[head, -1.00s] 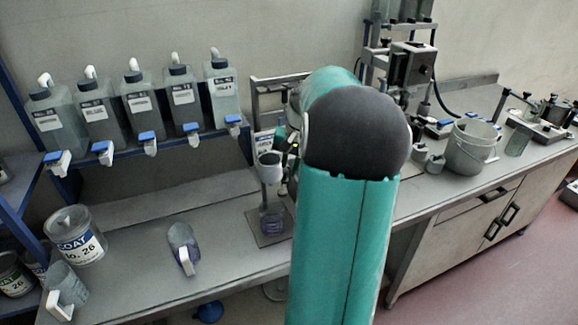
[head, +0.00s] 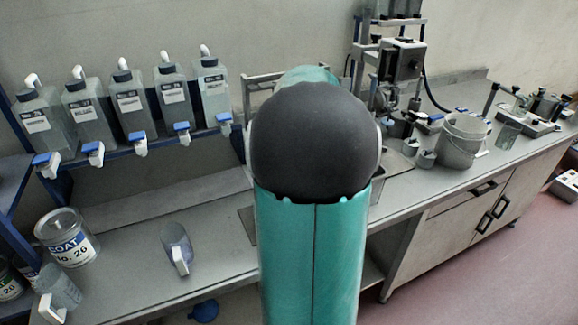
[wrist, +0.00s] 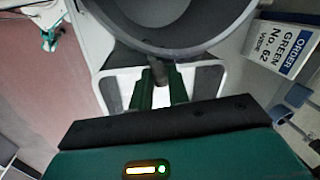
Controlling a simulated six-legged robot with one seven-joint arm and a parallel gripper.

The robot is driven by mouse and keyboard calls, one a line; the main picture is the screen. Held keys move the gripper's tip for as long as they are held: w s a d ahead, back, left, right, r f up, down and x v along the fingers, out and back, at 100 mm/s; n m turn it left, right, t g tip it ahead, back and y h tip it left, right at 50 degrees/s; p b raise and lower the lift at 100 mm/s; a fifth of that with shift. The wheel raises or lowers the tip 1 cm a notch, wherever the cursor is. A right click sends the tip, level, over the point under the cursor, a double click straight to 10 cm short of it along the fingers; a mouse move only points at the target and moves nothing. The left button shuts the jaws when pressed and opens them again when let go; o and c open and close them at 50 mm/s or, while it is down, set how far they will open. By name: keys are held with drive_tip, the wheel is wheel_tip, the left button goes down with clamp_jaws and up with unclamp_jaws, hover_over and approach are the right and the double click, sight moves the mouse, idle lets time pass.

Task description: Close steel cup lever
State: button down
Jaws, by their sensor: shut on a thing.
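In the wrist view the steel cup (wrist: 165,22) shows as a large round grey bowl at the top, seen close up. A short dark lever (wrist: 158,72) sticks out from below its rim toward me. My gripper (wrist: 160,88) is shut on the lever, with a green finger on each side of it. In the head view my arm hides the cup, the lever and my gripper.
An order card (wrist: 285,45) reading "Green No. 62" stands right of the cup. In the head view, several bottles with taps line the shelf at left. A clear jug (head: 177,248) and a coat can (head: 68,238) stand on the bench. A bucket (head: 462,140) is at right.

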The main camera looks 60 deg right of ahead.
drive_tip(key=shift+s+a+m, duration=0.15)
drive_tip(key=shift+s+m, duration=0.05)
drive_tip(key=shift+m, duration=0.4)
drive_tip(key=shift+s+a+m, duration=0.1)
drive_tip(key=shift+s+m, duration=0.05)
drive_tip(key=shift+m, duration=0.45)
drive_tip(key=shift+s+h, duration=0.1)
drive_tip(key=shift+h, duration=0.2)
drive_tip(key=c, duration=1.3)
unclamp_jaws()
drive_tip(key=shift+c, duration=0.2)
drive_tip(key=v, duration=1.4)
